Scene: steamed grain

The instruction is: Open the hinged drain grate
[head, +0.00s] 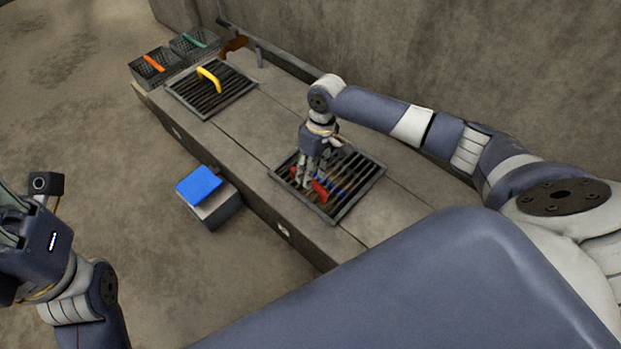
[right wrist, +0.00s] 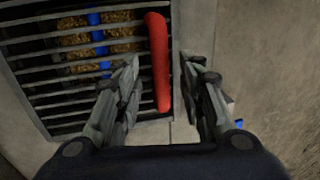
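A dark barred grate (head: 361,196) lies flat in the concrete ledge under my right arm. It has a red handle (head: 320,191) on its near side. My right gripper (head: 312,182) points down over this handle. In the right wrist view the gripper (right wrist: 158,65) is open, with the red handle (right wrist: 158,88) between its fingers, nearer the left one. I cannot tell whether a finger touches it. Brown grainy matter and a blue strip (right wrist: 97,40) show through the bars. My left gripper (head: 22,235) is at the left edge, away from the ledge; its fingers are not clear.
A second grate (head: 183,98) with a yellow handle (head: 209,78) lies farther along the ledge. Two baskets (head: 150,72) with orange and green handles stand at its far end. A box with a blue top (head: 199,186) stands on the floor beside the ledge. A wall rises behind.

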